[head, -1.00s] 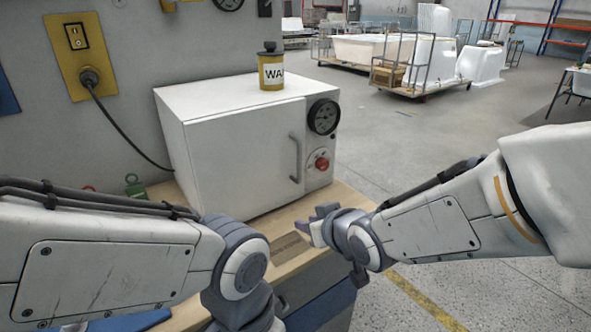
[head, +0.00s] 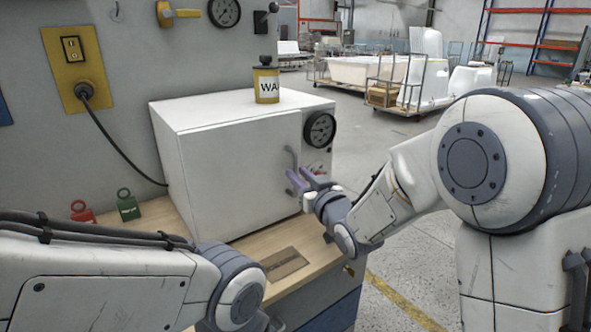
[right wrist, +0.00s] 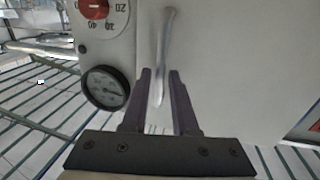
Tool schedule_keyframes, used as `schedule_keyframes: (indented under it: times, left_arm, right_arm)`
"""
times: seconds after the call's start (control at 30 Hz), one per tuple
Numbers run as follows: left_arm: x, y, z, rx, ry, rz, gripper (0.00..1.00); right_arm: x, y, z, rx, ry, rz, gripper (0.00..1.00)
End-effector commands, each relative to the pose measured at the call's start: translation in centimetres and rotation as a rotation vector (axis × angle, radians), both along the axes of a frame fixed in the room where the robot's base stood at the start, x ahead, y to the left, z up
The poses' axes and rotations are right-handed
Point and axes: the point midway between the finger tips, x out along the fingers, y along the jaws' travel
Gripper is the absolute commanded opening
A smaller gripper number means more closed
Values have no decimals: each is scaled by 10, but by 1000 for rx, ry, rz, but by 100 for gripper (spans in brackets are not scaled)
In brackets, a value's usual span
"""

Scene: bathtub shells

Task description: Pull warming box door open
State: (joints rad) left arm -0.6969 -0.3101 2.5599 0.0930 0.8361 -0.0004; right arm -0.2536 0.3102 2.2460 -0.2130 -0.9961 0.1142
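The white warming box (head: 235,165) stands on the wooden bench with its door (head: 243,170) shut. The vertical door handle (head: 290,163) is at the door's right side. My right gripper (head: 302,179) is at the lower part of the handle. In the right wrist view, my right gripper (right wrist: 160,90) has its two purple fingers apart, with the handle (right wrist: 162,60) showing between them; contact cannot be told. My left arm reaches in at the lower left in the head view, but its gripper is outside the frame.
A yellow and black canister (head: 266,84) stands on top of the box. A red weight (head: 82,211) and a green weight (head: 128,206) stand left of the box. A brown plate (head: 284,262) lies on the bench in front.

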Motion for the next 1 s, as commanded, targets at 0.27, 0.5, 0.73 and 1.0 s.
schedule_keyframes:
  times: [0.27, 0.5, 0.73, 1.0]
  left_arm:
    - [0, 0, 4, 0, 0, 0, 50]
    - [0, 0, 4, 0, 0, 0, 50]
    - [0, 0, 4, 0, 0, 0, 50]
    - [0, 0, 4, 0, 0, 0, 50]
  right_arm:
    - [19, 9, 0, 0, 0, 0, 27]
    - [20, 9, 0, 0, 0, 0, 27]
    - [20, 9, 0, 0, 0, 0, 0]
    - [20, 9, 0, 0, 0, 0, 0]
